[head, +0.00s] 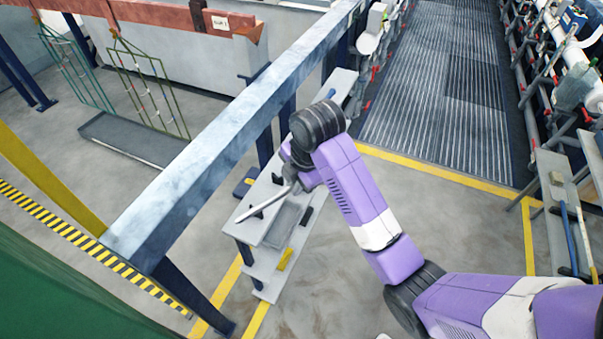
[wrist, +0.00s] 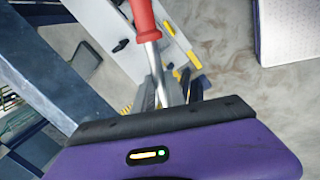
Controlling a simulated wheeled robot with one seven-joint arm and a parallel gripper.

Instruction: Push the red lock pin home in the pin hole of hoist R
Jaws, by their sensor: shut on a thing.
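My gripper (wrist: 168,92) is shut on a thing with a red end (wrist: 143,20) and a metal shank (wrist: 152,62). I cannot tell for sure whether it is the lock pin. In the head view my gripper (head: 294,180) is partly hidden by my wrist, above the grey shelf stand. A grey rod (head: 262,207) points from it down to the left over the shelf; no red end shows there. I cannot make out hoist R or its pin hole in either view.
A grey shelf stand (head: 262,228) holds a tray and a yellow item (head: 286,259). A long steel beam (head: 215,148) runs close on the left. Wire racks (head: 150,85) hang beyond it under a red-brown beam (head: 160,15). Open floor (head: 400,195) lies right of my arm.

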